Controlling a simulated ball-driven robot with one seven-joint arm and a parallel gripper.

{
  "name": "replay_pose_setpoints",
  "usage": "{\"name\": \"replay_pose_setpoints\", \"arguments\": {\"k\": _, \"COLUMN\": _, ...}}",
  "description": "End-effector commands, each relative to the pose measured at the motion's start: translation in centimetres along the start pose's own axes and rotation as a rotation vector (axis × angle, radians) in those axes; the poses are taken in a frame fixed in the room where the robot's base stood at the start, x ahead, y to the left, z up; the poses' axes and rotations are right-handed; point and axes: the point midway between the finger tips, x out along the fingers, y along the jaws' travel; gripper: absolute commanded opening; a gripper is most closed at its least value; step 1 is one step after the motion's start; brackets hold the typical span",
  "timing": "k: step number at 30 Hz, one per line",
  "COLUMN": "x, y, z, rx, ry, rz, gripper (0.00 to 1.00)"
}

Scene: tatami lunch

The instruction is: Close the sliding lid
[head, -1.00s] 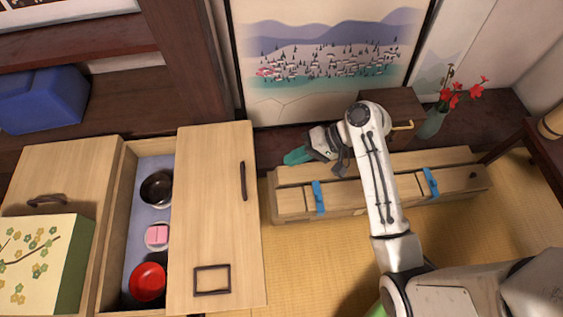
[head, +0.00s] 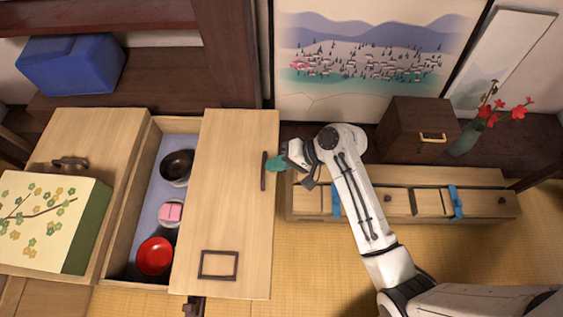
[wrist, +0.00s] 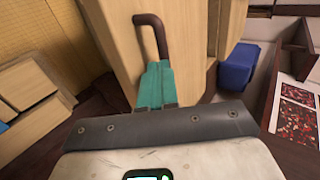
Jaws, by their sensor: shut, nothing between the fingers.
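The sliding lid (head: 235,140) is a pale wooden panel with a dark bar handle (head: 264,171) near its right edge. It covers the right part of a wooden box (head: 123,210). A lengthwise opening left of the lid shows a dark bowl (head: 177,166), a pink item (head: 171,211) and a red bowl (head: 155,256). My gripper (head: 273,164) has teal fingers, shut and empty, at the right side of the handle. In the wrist view the handle (wrist: 152,28) rises just beyond the fingertips (wrist: 156,78); whether they touch is unclear.
A floral box (head: 45,225) stands on the left panel. A long low chest (head: 400,205) with blue straps lies right of the lid. A small brown cabinet (head: 420,125) and a vase (head: 465,140) with red flowers stand behind. Tatami (head: 320,270) in front is clear.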

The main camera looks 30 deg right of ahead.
Motion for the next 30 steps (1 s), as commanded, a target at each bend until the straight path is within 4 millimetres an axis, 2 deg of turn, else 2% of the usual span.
{"name": "replay_pose_setpoints", "arguments": {"k": 8, "x": 0.1, "y": -0.1, "z": 0.0, "rx": 0.000, "ry": 0.000, "rz": 0.000, "gripper": 0.00}}
{"name": "replay_pose_setpoints", "arguments": {"k": 14, "x": 1.6, "y": -1.6, "z": 0.0, "rx": -0.004, "ry": -0.002, "rz": 0.000, "gripper": 0.00}}
{"name": "replay_pose_setpoints", "arguments": {"k": 30, "x": 12.8, "y": -10.1, "z": 0.1, "rx": -0.005, "ry": -0.003, "rz": 0.000, "gripper": 0.00}}
